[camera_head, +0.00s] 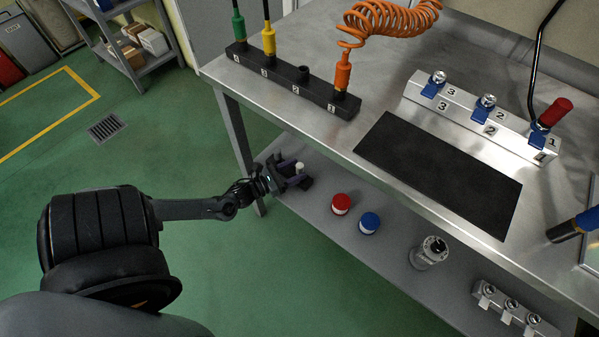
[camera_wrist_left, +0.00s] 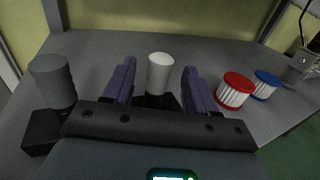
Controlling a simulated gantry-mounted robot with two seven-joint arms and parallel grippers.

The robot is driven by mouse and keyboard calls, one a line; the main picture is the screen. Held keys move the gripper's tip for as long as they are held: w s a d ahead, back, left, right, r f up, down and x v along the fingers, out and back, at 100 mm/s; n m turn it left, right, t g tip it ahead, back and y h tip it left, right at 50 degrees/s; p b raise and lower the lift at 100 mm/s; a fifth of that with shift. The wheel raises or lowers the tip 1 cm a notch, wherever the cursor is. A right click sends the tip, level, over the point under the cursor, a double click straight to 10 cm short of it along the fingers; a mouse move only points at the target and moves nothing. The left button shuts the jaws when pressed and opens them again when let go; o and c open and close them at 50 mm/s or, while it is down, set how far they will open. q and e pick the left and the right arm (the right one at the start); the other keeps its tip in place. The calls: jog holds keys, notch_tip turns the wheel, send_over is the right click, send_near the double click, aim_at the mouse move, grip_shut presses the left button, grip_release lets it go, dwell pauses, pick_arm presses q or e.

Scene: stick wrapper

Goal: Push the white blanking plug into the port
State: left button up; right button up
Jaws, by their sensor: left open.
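The white blanking plug (camera_wrist_left: 160,72) stands upright on a dark base on the lower shelf. It shows small in the head view (camera_head: 299,168). My left gripper (camera_head: 291,174) reaches in over the shelf's left end. Its purple fingers are open, one on each side of the plug, with visible gaps in the left wrist view. The black port block (camera_head: 318,93) on the bench top is numbered 4 to 1. Green, yellow and orange connectors occupy ports 4, 3 and 1. My right gripper is not in view.
A grey cylinder (camera_wrist_left: 52,82) on a black base stands left of my left gripper. Red (camera_head: 341,203) and blue (camera_head: 369,222) capped jars stand to its right. The bench top (camera_head: 385,70) overhangs behind. A black mat (camera_head: 440,170) and silver valve block (camera_head: 480,118) lie on it.

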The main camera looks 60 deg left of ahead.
pick_arm(q)
jog(key=w, duration=0.2)
jog(key=shift+w+a+b, duration=0.1)
jog(key=shift+w+b, duration=0.2)
jog(key=shift+s, duration=0.1)
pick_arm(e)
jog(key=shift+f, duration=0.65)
pick_arm(q)
jog(key=shift+c, duration=0.3)
jog(key=c, duration=1)
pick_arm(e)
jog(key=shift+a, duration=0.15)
pick_arm(q)
jog(key=shift+r, duration=0.1)
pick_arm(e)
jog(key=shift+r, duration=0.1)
